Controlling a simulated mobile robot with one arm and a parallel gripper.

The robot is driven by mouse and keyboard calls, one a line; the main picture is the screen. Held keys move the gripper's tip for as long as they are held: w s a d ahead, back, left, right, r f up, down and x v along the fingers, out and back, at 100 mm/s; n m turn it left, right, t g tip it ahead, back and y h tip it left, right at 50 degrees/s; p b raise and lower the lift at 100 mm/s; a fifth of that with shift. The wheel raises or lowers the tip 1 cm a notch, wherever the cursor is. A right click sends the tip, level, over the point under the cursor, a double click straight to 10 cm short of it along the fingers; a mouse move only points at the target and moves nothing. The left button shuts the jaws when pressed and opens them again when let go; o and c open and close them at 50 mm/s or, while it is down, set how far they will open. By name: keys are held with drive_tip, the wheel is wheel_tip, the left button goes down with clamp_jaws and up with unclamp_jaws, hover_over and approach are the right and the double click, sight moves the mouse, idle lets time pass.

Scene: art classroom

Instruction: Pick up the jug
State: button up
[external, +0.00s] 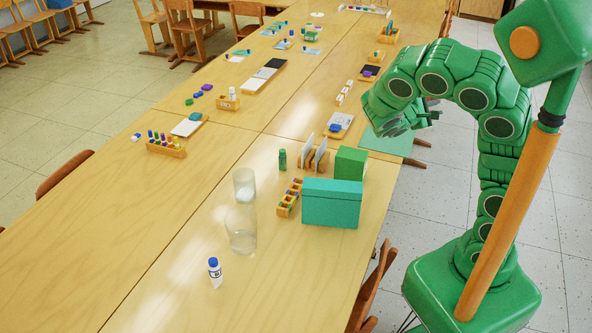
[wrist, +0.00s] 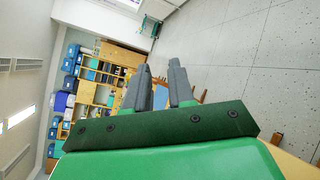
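Two clear glass vessels stand upright on the near part of the wooden table in the external view. The larger one (external: 241,232), which looks most like the jug, is nearer the camera; a smaller glass (external: 244,184) stands just behind it. Neither shows in the wrist view. My gripper (external: 388,127) is raised at the table's right side, to the right of and well away from both vessels. In the wrist view its two grey fingers (wrist: 160,88) are apart with nothing between them.
A teal box (external: 331,204), a green box (external: 350,163) and a wooden paint holder (external: 289,198) stand right of the vessels. A blue-capped bottle (external: 215,273) is in front. The table's left part (external: 110,255) is clear. The wrist view shows shelves (wrist: 100,80) and floor.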

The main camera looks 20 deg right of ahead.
sight(253, 216)
drive_tip(key=w+a+n+t, duration=0.9)
drive_tip(key=w+a+t, duration=0.2)
drive_tip(key=a, duration=0.3)
drive_tip(key=w+a+f+n+t+y, duration=0.1)
drive_tip(key=a+f+n+t+y, duration=0.35)
drive_tip(key=a+n+y, duration=0.6)
drive_tip(key=w+a+f+n+t+y, duration=0.1)
drive_tip(key=a+f+n+t+y, duration=0.35)
drive_tip(key=a, duration=1.05)
drive_tip(key=s+a+f+n+g+y, duration=0.35)
drive_tip(key=a+f+n+y, duration=0.25)
drive_tip(key=a+f+y, duration=0.3)
drive_tip(key=s+a+f+n+g+y, duration=0.1)
drive_tip(key=s+f+g, duration=0.1)
drive_tip(key=f, duration=0.2)
drive_tip(key=s+a+f+n+g+y, duration=0.1)
drive_tip(key=s+a+f+g, duration=0.1)
drive_tip(key=f, duration=0.3)
drive_tip(key=s+a+f+n+g+y, duration=0.1)
drive_tip(key=s+f+n+g, duration=0.1)
drive_tip(key=f, duration=0.3)
drive_tip(key=shift+s+a+y, duration=0.15)
drive_tip(key=shift+a+y, duration=0.1)
drive_tip(key=shift+y, duration=0.05)
drive_tip(key=shift+x, duration=3.85)
clamp_jaws()
